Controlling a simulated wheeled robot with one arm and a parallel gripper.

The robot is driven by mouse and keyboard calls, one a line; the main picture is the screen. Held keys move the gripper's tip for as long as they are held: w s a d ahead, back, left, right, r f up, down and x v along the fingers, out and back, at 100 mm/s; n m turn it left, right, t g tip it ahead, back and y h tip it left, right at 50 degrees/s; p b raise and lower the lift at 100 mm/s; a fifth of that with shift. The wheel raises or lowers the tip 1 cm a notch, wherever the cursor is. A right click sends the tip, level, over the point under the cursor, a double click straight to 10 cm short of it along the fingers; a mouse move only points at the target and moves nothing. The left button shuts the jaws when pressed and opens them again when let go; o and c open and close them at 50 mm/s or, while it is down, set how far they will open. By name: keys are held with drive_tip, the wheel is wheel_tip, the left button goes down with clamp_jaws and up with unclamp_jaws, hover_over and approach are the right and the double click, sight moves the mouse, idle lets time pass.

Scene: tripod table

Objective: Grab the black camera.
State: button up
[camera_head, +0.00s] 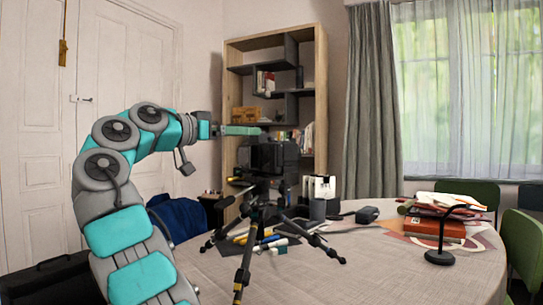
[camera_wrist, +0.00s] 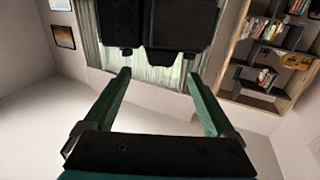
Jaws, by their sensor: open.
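The black camera (camera_head: 272,158) sits on top of a small black tripod (camera_head: 256,205) that stands on the table (camera_head: 375,262). My gripper (camera_head: 257,131) is level with the camera's top or slightly above it in the head view, and its fingers point to the right. In the wrist view my gripper (camera_wrist: 156,76) is open, with its two green fingers spread wide and nothing between them. The dark body of the camera (camera_wrist: 180,22) fills the top middle of the wrist view, beyond the fingertips. The exact gap between them cannot be told.
Pens and markers (camera_head: 262,240) lie around the tripod legs. A dark cup (camera_head: 318,209), a stack of books (camera_head: 436,229) and a black lamp (camera_head: 440,256) stand on the table. A bookshelf (camera_head: 318,90) is behind. The table's front right is clear.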

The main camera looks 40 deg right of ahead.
drive_tip(key=d, duration=0.6)
drive_tip(key=shift+w+d+f, duration=0.1)
drive_tip(key=shift+d, duration=0.25)
drive_tip(key=shift+c, duration=0.2)
clamp_jaws()
idle(0.5)
